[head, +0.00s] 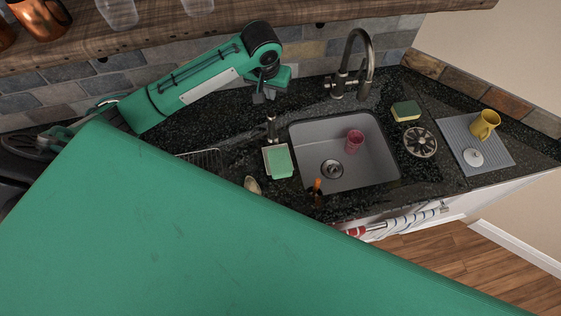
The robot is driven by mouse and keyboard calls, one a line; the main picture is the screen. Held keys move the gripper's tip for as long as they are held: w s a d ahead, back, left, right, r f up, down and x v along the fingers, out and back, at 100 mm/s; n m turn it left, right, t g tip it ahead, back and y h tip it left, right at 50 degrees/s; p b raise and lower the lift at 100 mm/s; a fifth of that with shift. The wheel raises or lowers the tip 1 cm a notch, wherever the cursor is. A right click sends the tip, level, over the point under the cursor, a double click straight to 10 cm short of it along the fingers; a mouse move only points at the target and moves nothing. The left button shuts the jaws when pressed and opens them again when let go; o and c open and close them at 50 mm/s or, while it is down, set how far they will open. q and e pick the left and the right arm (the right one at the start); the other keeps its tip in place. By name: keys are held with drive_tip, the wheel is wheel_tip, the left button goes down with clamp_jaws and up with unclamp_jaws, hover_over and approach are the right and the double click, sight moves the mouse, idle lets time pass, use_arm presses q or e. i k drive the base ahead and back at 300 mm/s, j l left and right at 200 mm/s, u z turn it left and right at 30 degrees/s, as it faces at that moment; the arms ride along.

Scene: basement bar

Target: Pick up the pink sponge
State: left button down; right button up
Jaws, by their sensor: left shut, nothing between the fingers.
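I see no clear pink sponge. The one pink thing is a cup-like object (354,141) inside the grey sink (317,131), near the drain. A green block, perhaps a sponge (279,162), lies on a small tray left of the sink. A yellow and green sponge (406,110) lies on the dark counter right of the tap. My left gripper (264,97) is shut and empty, pointing down over the counter at the sink's upper left, apart from all of these. My right gripper is out of view.
The curved tap (356,65) stands behind the sink. A brown bottle (317,190) stands at its front edge. A round dark trivet (420,142) and a grey mat (463,131) with a yellow mug (484,124) are at right. A large green surface hides the lower left.

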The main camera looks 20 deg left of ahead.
sight(279, 162)
drive_tip(key=k+l, duration=0.15)
drive_tip(key=l, duration=0.25)
drive_tip(key=k+l, duration=0.15)
drive_tip(key=l, duration=0.25)
drive_tip(key=k+l, duration=0.15)
drive_tip(key=l, duration=0.2)
drive_tip(key=k+l, duration=0.15)
drive_tip(key=l, duration=0.25)
drive_tip(key=k+l, duration=0.15)
drive_tip(key=l, duration=0.25)
